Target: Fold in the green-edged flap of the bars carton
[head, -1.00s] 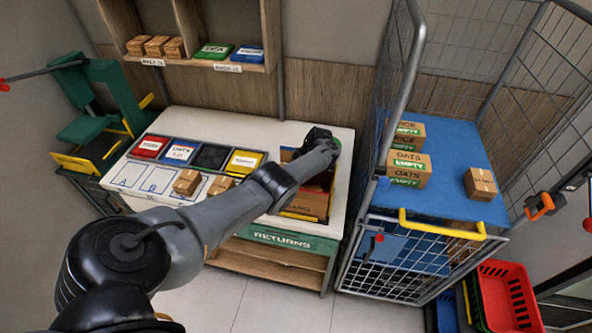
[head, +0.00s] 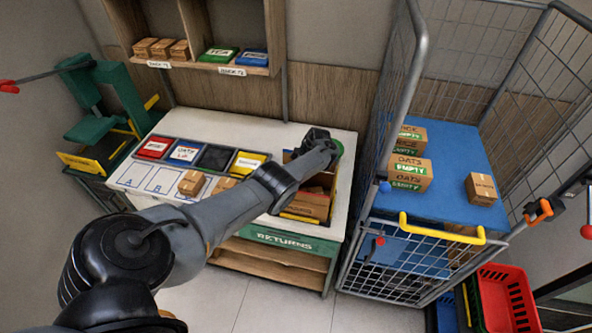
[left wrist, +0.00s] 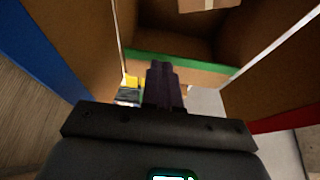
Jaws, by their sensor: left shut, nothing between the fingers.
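The bars carton (head: 309,206) is an open brown box in the right end of the white bench, partly hidden in the head view by my left arm. In the left wrist view its inside shows at the top, and the green-edged flap (left wrist: 195,72) crosses the middle. A blue-edged flap (left wrist: 48,62) is at left and a red-edged one (left wrist: 288,121) at right. My left gripper (left wrist: 161,66) is shut and empty, its fingertips overlapping the green-edged flap just below the green strip; I cannot tell whether they touch. My right gripper is out of view.
A wire cage cart (head: 412,245) with stacked cartons (head: 408,170) stands close on the right. A shelf (head: 190,65) is on the wall above.

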